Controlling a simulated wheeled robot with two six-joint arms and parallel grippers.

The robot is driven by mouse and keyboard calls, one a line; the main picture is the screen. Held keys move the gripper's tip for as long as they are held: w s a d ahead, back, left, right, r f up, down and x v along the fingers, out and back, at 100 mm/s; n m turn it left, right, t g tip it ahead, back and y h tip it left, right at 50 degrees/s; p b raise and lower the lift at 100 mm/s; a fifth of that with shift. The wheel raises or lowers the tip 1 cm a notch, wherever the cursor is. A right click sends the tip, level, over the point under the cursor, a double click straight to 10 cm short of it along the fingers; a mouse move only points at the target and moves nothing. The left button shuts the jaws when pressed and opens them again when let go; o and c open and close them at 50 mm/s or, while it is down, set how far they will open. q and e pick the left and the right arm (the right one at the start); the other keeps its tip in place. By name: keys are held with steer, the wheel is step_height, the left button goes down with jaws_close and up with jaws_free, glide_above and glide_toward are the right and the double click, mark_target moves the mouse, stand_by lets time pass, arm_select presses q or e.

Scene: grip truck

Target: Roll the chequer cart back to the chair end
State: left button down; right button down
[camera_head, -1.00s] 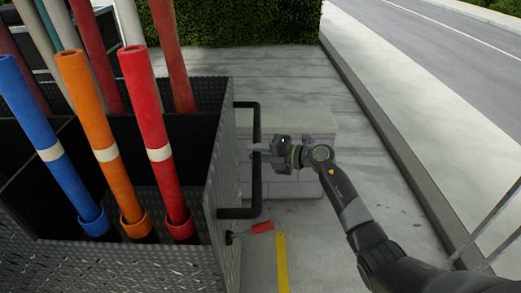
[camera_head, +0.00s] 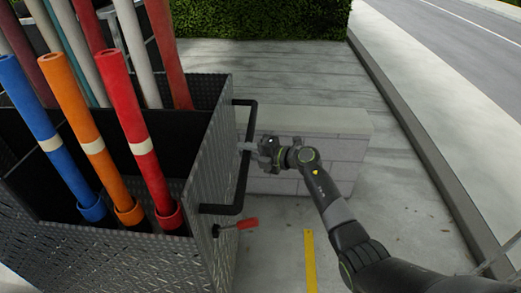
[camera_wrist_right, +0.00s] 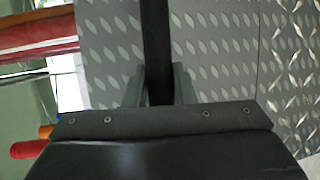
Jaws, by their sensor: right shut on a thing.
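The chequer cart (camera_head: 165,262), a bin of patterned metal plate, stands at left in the head view. It holds several upright coloured tubes. Its black bar handle (camera_head: 236,186) sticks out from its right side. My right gripper (camera_head: 248,147) is shut on the upright part of this handle. In the right wrist view the black bar (camera_wrist_right: 158,50) passes between the fingers (camera_wrist_right: 158,88), with the plate wall (camera_wrist_right: 215,50) behind. I see no chair. My left gripper is out of view.
A low pale block wall (camera_head: 310,165) stands behind my right gripper. A red-gripped lever (camera_head: 247,224) juts from the cart's lower side. A yellow strip (camera_head: 310,262) lies on the paving. A hedge (camera_head: 270,18) closes the back; a kerb (camera_head: 420,140) and road run at right.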

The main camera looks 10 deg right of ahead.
mark_target(218, 149)
steer(key=a, duration=0.2)
steer(key=w+a, duration=0.1)
steer(key=a, duration=0.2)
steer(key=w+a, duration=0.1)
steer(key=a, duration=0.2)
steer(key=shift+w, duration=0.1)
steer(key=c, duration=1.6)
jaws_free()
steer(key=o, duration=0.4)
steer(key=shift+a, duration=0.25)
steer(key=shift+d, duration=0.15)
